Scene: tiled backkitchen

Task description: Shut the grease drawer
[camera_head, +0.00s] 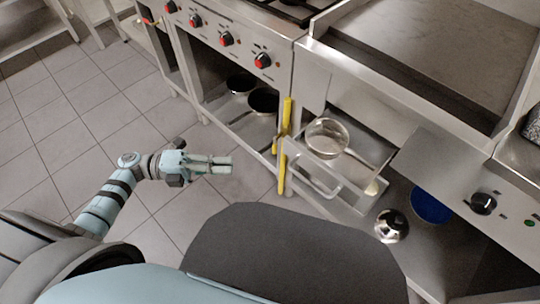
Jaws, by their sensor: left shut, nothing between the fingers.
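The grease drawer (335,195) is a steel drawer pulled out below the griddle, right of the picture's middle. A light handle (313,182) is on its front. My right gripper is not in view.
Yellow bars (283,165) stand upright between the drawer and the stove's open shelf, which holds dark pans (264,101). A shiny round pot (391,225) and a blue round thing (431,204) sit below right. The tiled floor (110,110) on the left is clear.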

